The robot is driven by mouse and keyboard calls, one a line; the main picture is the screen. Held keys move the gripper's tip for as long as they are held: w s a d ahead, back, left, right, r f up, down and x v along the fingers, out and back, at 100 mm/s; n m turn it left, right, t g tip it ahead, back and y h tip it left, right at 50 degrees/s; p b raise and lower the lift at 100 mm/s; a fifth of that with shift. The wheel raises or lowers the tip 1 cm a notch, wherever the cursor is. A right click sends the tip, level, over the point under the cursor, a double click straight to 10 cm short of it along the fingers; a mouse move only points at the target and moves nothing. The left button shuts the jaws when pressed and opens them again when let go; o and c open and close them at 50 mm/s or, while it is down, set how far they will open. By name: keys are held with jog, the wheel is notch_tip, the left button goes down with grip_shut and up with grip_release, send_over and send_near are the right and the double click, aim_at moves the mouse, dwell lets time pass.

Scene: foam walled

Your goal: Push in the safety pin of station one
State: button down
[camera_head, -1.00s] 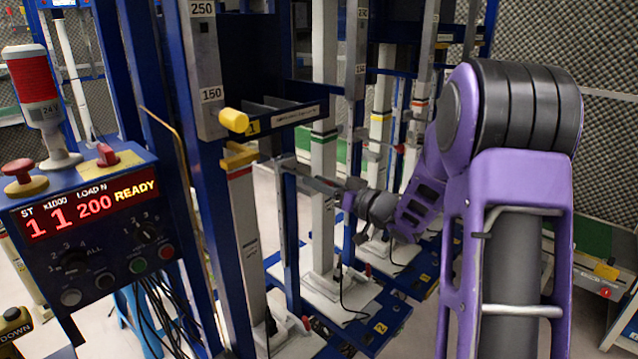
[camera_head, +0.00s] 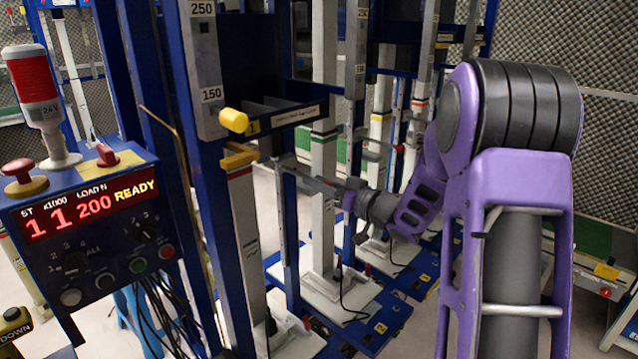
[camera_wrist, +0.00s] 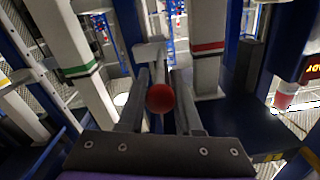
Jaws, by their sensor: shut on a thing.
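In the wrist view, a round red knob (camera_wrist: 160,98) sits between the two grey fingers of my gripper (camera_wrist: 162,76); I take it for the safety pin's handle. The fingers are closed on its sides. Its shaft is mostly hidden behind the knob, so I cannot tell how deep the pin sits. In the head view my gripper (camera_head: 292,169) reaches left toward station one, beside its white column (camera_head: 245,225). The knob cannot be made out there. A yellow knob (camera_head: 234,121) and a yellow block (camera_head: 239,156) are on station one's frame.
A control box (camera_head: 88,225) stands at the left, its display reading ST 1, 200, READY. A red signal lamp (camera_head: 32,78) rises above it. Blue posts and more white columns (camera_head: 323,200) stand close around my gripper. Foam walls are behind.

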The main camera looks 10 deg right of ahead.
aim_at(282, 167)
jog(key=x, duration=0.8)
jog(key=shift+p, duration=0.3)
jog(key=shift+w+a+r, duration=0.1)
jog(key=shift+w+a, duration=0.15)
jog(key=shift+w, duration=0.05)
jog(key=c, duration=0.6)
grip_release()
jog(key=shift+w+a, duration=0.1)
jog(key=p+v, duration=0.1)
jog(key=v, duration=1.6)
jog(key=shift+s, duration=0.2)
